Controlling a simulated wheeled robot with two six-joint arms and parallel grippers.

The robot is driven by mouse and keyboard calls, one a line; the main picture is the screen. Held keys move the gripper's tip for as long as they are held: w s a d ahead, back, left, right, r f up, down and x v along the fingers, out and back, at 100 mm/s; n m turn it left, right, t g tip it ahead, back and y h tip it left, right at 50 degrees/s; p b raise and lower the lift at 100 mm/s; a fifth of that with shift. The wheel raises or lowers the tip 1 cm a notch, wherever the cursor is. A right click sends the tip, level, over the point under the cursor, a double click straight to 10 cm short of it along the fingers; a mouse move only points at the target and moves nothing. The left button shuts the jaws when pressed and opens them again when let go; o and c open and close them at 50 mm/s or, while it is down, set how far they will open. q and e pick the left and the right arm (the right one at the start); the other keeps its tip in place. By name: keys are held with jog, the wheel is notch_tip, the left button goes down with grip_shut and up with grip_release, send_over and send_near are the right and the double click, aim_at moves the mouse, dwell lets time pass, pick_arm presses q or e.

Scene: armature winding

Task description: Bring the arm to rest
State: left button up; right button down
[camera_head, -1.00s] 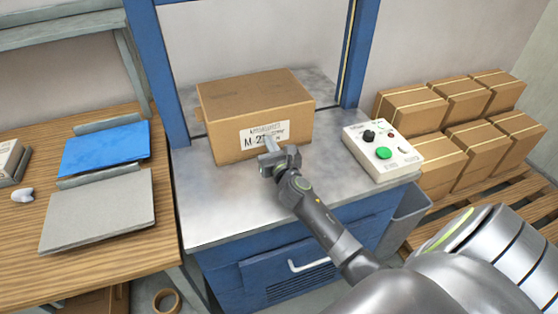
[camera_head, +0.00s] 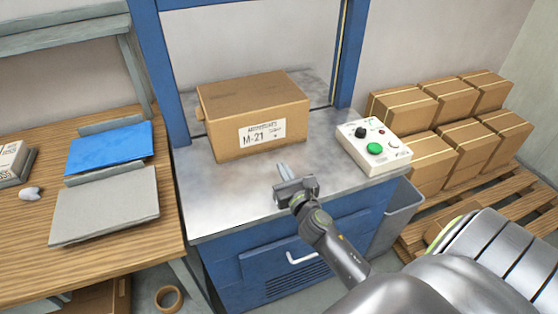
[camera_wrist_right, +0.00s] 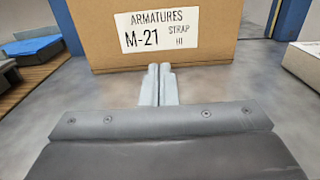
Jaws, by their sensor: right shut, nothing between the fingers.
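My right gripper (camera_head: 284,170) is over the front part of the metal worktop (camera_head: 215,205), apart from the cardboard box. Its two fingers are together and empty, as the right wrist view (camera_wrist_right: 158,84) also shows. The closed box (camera_head: 220,116) stands on the worktop inside the blue frame. Its white label reads "ARMATURES M-21 STRAP", and the box fills the top of the right wrist view (camera_wrist_right: 105,55). No strap shows around it. My left gripper is in neither view.
A control box (camera_head: 395,165) with a green button stands on the worktop's right. Several strapped cartons (camera_head: 432,107) sit on a pallet (camera_head: 470,215) at the right. A wooden table (camera_head: 105,260) at the left holds a blue folder (camera_head: 110,148) and a grey one (camera_head: 105,205).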

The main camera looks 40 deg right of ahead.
jog(key=shift+s+f, duration=0.1)
jog(key=shift+s, duration=0.2)
